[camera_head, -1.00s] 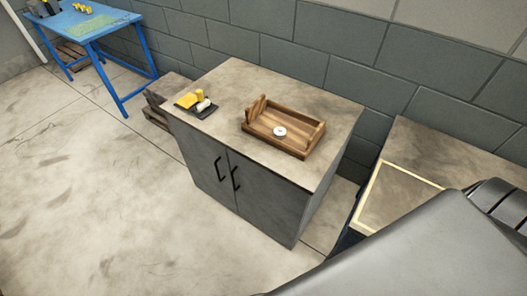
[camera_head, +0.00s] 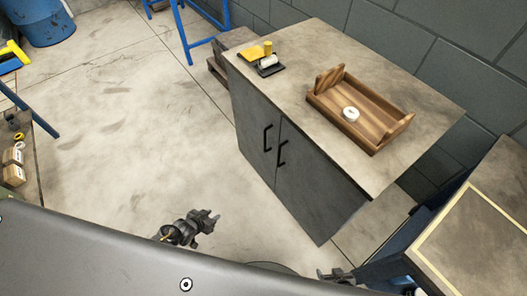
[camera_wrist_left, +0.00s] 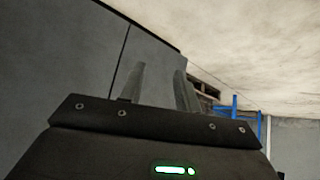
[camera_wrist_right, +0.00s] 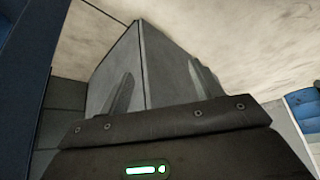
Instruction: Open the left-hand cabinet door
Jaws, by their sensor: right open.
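The grey cabinet (camera_head: 310,195) stands right of centre in the head view, both doors shut. Its left-hand door (camera_head: 251,120) has a black bar handle (camera_head: 267,138); a second black handle (camera_head: 282,153) is on the right-hand door. My left gripper (camera_head: 211,218) is in front of and below the handles, apart from the cabinet. Its fingers also show in the left wrist view (camera_wrist_left: 159,85), parted with nothing between them. My right gripper (camera_head: 337,275) is low in the head view, near the cabinet's lower right corner; its fingers are wide apart and empty in the right wrist view (camera_wrist_right: 162,85).
A bench (camera_head: 485,245) stands close on the right. The floor left of the cabinet is clear.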

